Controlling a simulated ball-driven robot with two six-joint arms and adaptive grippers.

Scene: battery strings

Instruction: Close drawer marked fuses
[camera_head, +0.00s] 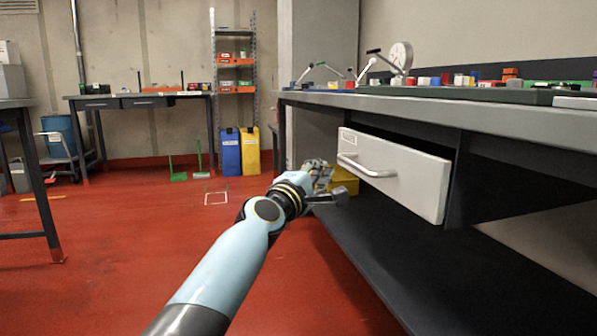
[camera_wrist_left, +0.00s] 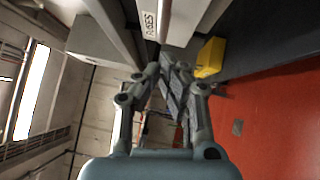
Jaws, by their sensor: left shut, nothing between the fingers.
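The drawer (camera_head: 410,178) is light grey with a bar handle (camera_head: 366,167) and hangs under the bench, pulled out. A small label shows at its upper left in the head view; in the left wrist view the label on the drawer (camera_wrist_left: 166,24) seems to read FUSES. My left gripper (camera_head: 322,174) is shut and empty, just left of the drawer's front near the handle end. In the left wrist view its fingers (camera_wrist_left: 172,78) meet below the drawer front, with no clear contact. My right gripper is not in view.
A yellow bin (camera_head: 343,181) sits on the black lower shelf (camera_head: 400,255), behind my gripper. Red floor (camera_head: 110,260) is open to the left.

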